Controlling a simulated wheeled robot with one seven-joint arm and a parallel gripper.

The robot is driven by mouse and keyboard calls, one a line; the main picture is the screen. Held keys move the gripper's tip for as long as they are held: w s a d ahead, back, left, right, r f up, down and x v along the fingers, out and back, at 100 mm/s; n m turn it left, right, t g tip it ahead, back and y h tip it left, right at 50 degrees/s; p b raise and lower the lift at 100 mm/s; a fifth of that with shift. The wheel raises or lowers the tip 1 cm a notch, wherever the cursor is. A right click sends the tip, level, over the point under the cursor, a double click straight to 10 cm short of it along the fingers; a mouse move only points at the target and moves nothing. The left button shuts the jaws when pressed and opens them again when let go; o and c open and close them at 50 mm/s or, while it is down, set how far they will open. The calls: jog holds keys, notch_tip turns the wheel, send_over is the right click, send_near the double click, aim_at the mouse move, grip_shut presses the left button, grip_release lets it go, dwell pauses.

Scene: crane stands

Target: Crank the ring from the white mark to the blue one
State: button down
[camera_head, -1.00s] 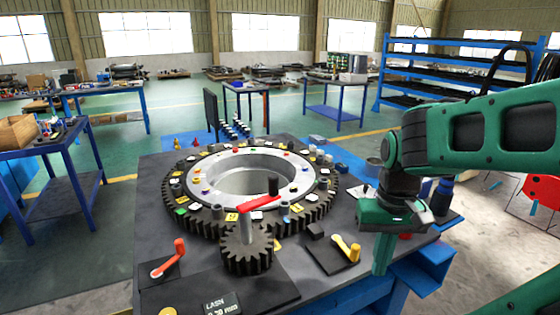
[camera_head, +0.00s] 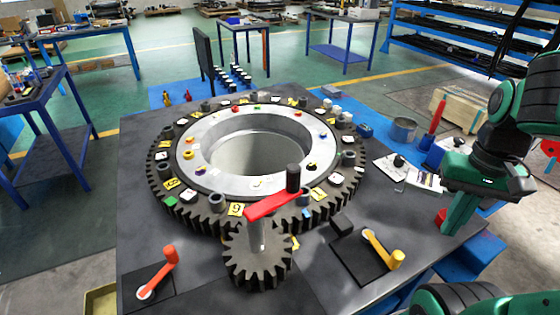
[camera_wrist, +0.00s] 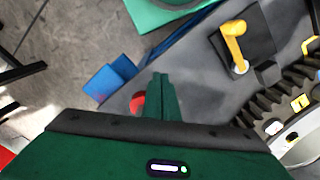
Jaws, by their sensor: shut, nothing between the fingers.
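The big toothed ring (camera_head: 180,205) lies flat on the dark table, with a pale inner ring and many small coloured tags and pegs. At its front a small pinion gear (camera_head: 258,262) meets its teeth. A red crank arm (camera_head: 270,205) tops the pinion, its upright black handle (camera_head: 293,178) at the right end. White tags and a blue piece (camera_head: 306,212) show on the ring; I cannot tell which are the marks. My gripper (camera_head: 455,230) is shut and empty at the table's right edge, apart from the crank. Its fingers also show in the wrist view (camera_wrist: 161,82).
A yellow crank (camera_head: 383,250) stands right of the pinion, beside a small black block (camera_head: 342,224). Another red-handled crank (camera_head: 158,272) is at front left. A red object (camera_head: 440,217) is by my fingers.

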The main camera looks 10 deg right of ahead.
jog(key=w+a+r+n+g, duration=0.1)
jog(key=w+a+r+n, duration=0.2)
jog(key=w+a+r, duration=0.3)
jog(key=w+a+r+n, duration=0.2)
jog(key=w+a+r, duration=0.3)
jog(key=w+a, duration=0.35)
jog(key=w+a+r+n, duration=0.1)
jog(key=a+r+n, duration=0.15)
jog(key=a, duration=0.45)
jog(key=w+a+r+n+g+h, duration=0.1)
jog(key=a+r+n, duration=0.15)
jog(key=a, duration=0.45)
jog(key=w+a+r+n, duration=0.1)
jog(key=a+r+n, duration=0.1)
jog(key=a+r, duration=0.35)
jog(key=s+d+f, duration=0.2)
jog(key=s+f, duration=0.4)
jog(key=f, duration=0.5)
jog(key=shift+s, duration=0.2)
jog(key=shift+f, duration=0.15)
